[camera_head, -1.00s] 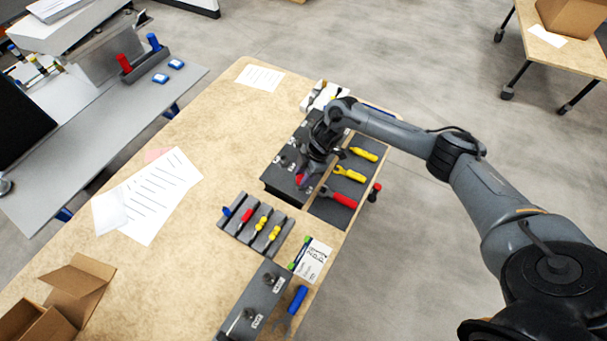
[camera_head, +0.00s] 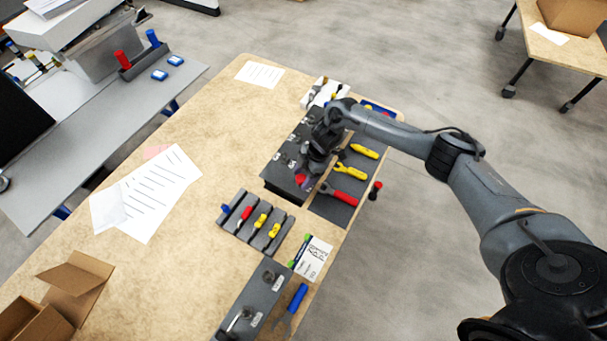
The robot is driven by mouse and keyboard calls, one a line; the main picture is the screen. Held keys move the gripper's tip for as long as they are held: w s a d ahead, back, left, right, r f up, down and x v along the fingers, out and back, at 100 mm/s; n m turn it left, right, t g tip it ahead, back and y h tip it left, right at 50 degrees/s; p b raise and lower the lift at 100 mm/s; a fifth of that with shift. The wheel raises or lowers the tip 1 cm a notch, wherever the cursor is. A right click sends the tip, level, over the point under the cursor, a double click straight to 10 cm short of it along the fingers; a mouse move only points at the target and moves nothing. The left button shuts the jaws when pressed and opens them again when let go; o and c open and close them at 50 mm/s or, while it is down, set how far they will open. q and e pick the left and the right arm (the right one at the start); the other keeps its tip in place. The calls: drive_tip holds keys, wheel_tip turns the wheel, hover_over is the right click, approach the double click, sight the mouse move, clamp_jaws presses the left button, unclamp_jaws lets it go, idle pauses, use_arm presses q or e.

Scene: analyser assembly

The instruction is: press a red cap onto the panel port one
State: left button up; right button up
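A red cap (camera_head: 300,179) shows at the tip of my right gripper (camera_head: 304,174), at the near end of the dark panel box (camera_head: 284,164). The gripper points down onto the box's top face. The cap looks to be between the fingers, but the fingertips are small and dark. I cannot tell whether the cap touches a port, and the port under it is hidden. Other ports on the panel are partly covered by my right arm. My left gripper is out of view.
A grey rack (camera_head: 238,223) with blue, red and yellow pieces stands nearer. A second dark box (camera_head: 243,312) lies in front, beside a blue-handled wrench (camera_head: 297,299). Red and yellow tools lie on a dark mat (camera_head: 328,208). The wooden table's (camera_head: 165,265) middle is mostly clear.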

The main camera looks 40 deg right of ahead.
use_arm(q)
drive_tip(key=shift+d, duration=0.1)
use_arm(e)
drive_tip(key=shift+o, duration=0.2)
drive_tip(key=shift+r, duration=0.1)
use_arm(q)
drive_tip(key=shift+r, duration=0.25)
use_arm(e)
drive_tip(key=v, duration=1)
drive_tip(key=shift+d+r, duration=0.15)
drive_tip(key=shift+r, duration=0.2)
